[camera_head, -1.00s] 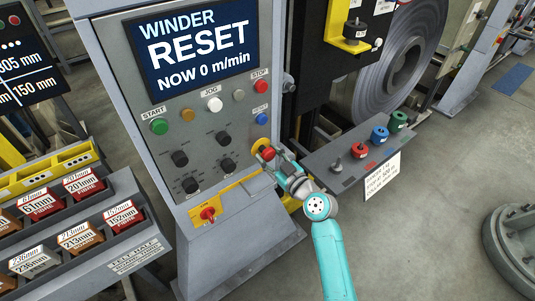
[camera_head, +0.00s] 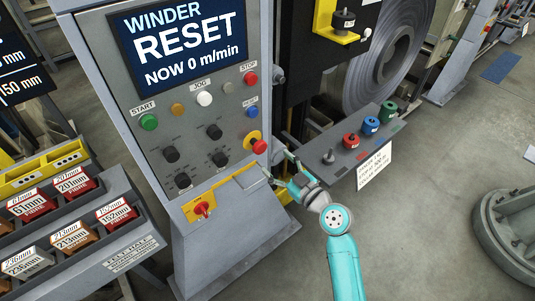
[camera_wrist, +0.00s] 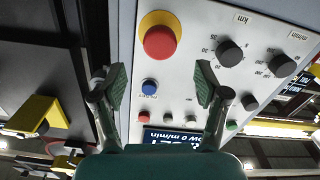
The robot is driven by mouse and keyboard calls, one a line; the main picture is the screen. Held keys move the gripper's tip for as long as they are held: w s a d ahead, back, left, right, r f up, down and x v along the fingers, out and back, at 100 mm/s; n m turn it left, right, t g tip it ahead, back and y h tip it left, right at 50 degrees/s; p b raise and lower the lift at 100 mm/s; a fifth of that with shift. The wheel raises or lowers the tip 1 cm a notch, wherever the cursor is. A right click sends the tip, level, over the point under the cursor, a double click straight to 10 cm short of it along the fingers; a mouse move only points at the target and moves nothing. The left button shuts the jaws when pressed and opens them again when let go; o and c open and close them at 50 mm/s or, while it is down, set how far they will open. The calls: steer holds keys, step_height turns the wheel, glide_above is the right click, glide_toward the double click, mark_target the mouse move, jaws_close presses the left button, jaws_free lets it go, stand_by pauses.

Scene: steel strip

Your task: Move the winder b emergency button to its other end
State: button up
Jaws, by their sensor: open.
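The emergency button (camera_head: 260,147) is a red mushroom head on a yellow ring, at the lower right of the grey winder panel (camera_head: 232,170). In the wrist view the red head (camera_wrist: 160,42) and its ring show whole, beyond the fingertips. My gripper (camera_head: 278,166) is open and empty, just below and right of the button and apart from it. In the wrist view its two green-padded fingers (camera_wrist: 160,82) are spread wide with nothing between them. The display (camera_head: 185,48) reads WINDER RESET, NOW 0 m/min.
A blue button (camera_head: 252,111), a red stop button (camera_head: 251,78) and several black knobs share the panel. A red rotary switch (camera_head: 203,209) sits on a yellow plate below. A grey shelf (camera_head: 335,170) with coloured spools is to the right. Open floor lies in front.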

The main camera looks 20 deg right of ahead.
steer(key=shift+v, duration=2.05)
steer(key=s+a+f+m+g+h, duration=0.1)
steer(key=s+f+m+h, duration=0.1)
steer(key=s+f, duration=0.35)
steer(key=s+a+f+m+h, duration=0.1)
steer(key=s+f+m+h, duration=0.1)
steer(key=s, duration=0.6)
steer(key=s+f+m+g+h, duration=0.1)
steer(key=s+f+m, duration=0.15)
steer(key=s, duration=0.45)
steer(key=a+r+v, duration=0.2)
steer(key=a+v, duration=0.1)
steer(key=v, duration=1.8)
steer(key=shift+h, duration=0.3)
steer(key=shift+w, duration=0.2)
